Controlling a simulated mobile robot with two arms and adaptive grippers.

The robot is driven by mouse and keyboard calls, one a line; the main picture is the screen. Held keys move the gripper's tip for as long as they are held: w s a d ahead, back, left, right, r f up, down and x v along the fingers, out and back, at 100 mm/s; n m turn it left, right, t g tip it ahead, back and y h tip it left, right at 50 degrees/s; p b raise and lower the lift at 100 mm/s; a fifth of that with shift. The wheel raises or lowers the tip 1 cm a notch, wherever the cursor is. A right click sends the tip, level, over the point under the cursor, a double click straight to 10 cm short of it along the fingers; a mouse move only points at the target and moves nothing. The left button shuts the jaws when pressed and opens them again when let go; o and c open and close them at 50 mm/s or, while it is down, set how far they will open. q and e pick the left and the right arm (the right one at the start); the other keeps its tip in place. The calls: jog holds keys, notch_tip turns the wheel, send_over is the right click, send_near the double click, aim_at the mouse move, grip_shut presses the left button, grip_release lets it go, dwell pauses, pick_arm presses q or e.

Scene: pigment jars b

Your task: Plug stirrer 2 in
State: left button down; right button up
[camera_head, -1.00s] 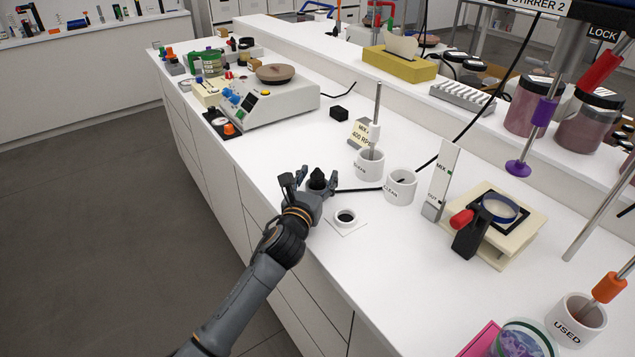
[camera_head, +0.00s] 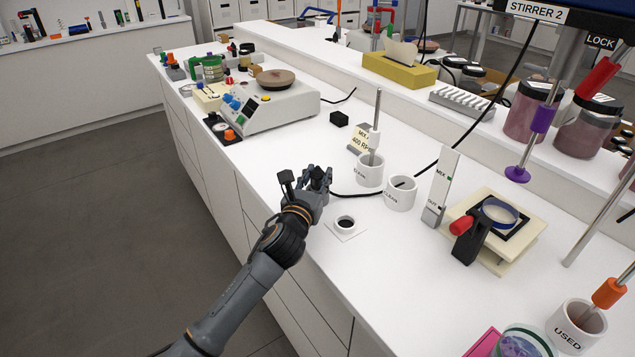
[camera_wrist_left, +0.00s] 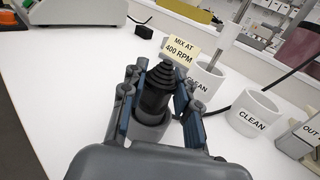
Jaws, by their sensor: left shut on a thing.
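My left gripper (camera_head: 307,182) is shut on a black plug (camera_head: 318,178) near the front edge of the white bench. In the left wrist view the plug (camera_wrist_left: 157,92), with a ribbed tapered end, stands upright between the two fingers (camera_wrist_left: 155,105). A black cable (camera_head: 355,194) runs right from beside the gripper and passes behind the cups. A black round socket (camera_head: 345,222) in a white square plate lies on the bench just right of and nearer than the gripper. The STIRRER 2 label (camera_head: 538,10) is at the top right. My right gripper is not seen.
Two white CLEAN cups (camera_head: 400,194) (camera_head: 369,170) stand right of the gripper. A hotplate device (camera_head: 275,105) is at the back left. Bench around the socket is clear.

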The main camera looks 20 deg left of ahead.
pick_arm(q)
jog(key=s+a+r, duration=0.8)
jog(key=s+r, duration=0.3)
jog(key=w+d+f+p, duration=0.2)
jog(key=d+p, duration=0.1)
jog(key=d, duration=0.5)
jog(key=w+d+f+p, duration=0.2)
jog(key=d+p, duration=0.1)
jog(key=d, duration=0.5)
jog(key=shift+d+f, duration=0.3)
jog(key=shift+d, duration=0.05)
jog(key=shift+w, duration=0.1)
jog(key=shift+f+b, duration=1.55)
jog(key=shift+f, duration=1.35)
jog(key=shift+p, duration=0.95)
